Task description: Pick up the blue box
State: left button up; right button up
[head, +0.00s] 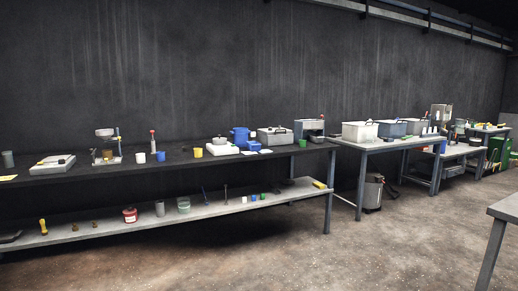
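Several blue things show in the head view, and I cannot tell for sure which is the blue box. A bright blue container (240,136) stands at the back of the long dark bench, behind a white block. A blue-grey bin (391,128) with a dark handle sits on the table further right, between a white bin and another pale bin. A small blue cup (161,156) stands on the long bench's top. All are small and far away in this view. Neither of my grippers is in view.
The long dark bench (100,163) runs along the wall, with a grey lower shelf (85,231) holding jars and tools. Another table's corner (506,207) juts in at right. The floor between is clear.

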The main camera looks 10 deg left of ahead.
aim_at(251, 147)
jog(key=z, duration=0.4)
jog(key=i, duration=1.7)
jog(key=z, duration=0.25)
jog(key=i, duration=2.4)
jog(key=u, duration=1.65)
jog(key=i, duration=1.25)
jog(key=u, duration=0.95)
